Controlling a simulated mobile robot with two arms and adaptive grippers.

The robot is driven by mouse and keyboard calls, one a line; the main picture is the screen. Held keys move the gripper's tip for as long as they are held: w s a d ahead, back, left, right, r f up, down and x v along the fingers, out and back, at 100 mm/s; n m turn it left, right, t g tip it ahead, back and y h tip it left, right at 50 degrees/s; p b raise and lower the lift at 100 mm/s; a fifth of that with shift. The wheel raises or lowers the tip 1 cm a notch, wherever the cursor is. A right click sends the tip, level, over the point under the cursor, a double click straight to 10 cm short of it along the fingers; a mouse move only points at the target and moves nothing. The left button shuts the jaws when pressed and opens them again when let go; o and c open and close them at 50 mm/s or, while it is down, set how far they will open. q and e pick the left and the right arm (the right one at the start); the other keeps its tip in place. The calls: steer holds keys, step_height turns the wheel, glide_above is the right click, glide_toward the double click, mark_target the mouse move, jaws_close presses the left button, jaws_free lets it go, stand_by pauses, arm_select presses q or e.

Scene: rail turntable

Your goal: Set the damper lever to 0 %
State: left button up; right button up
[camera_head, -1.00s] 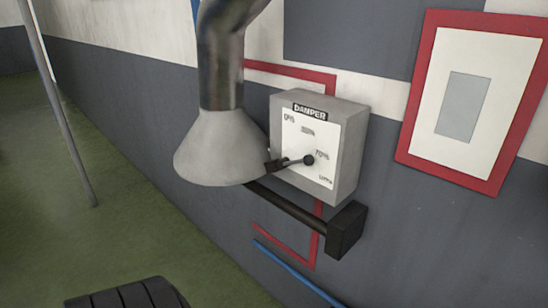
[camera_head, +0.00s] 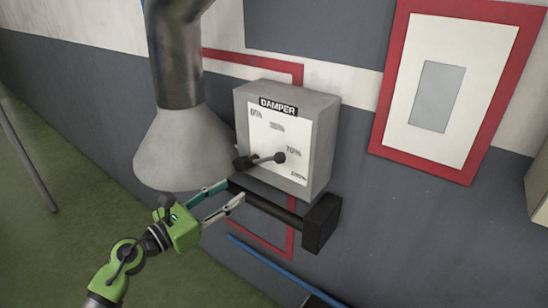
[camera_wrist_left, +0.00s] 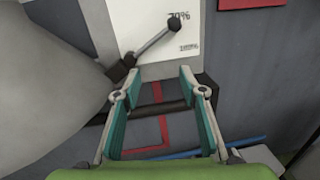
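The damper box (camera_head: 322,130) is a grey wall box with a white scale face marked 0 %, 70 % and 100 %, with one more mark between. My right gripper is not in view.
A grey hood (camera_head: 185,150) with a metal duct stands close at the left of the box. A black bar with a block end (camera_head: 320,222) runs under the box. A red-framed panel (camera_head: 440,95) hangs at the right.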

mark_target(275, 160)
arm_select(q)
step_height(275, 160, up, 5)
steer(key=s+d+m+g, duration=0.1)
steer(key=s+d+m, duration=0.1)
steer(key=m, duration=0.3)
steer(key=shift+h, duration=0.4)
steer(key=p+x, duration=0.4)
steer(key=x, duration=0.9)
steer(key=shift+w+a+r, duration=0.1)
steer(key=shift+w+d, duration=0.35)
steer(key=shift+d, duration=0.05)
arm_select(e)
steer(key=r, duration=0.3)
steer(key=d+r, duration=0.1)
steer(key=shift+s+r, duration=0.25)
arm_select(q)
jaws_close()
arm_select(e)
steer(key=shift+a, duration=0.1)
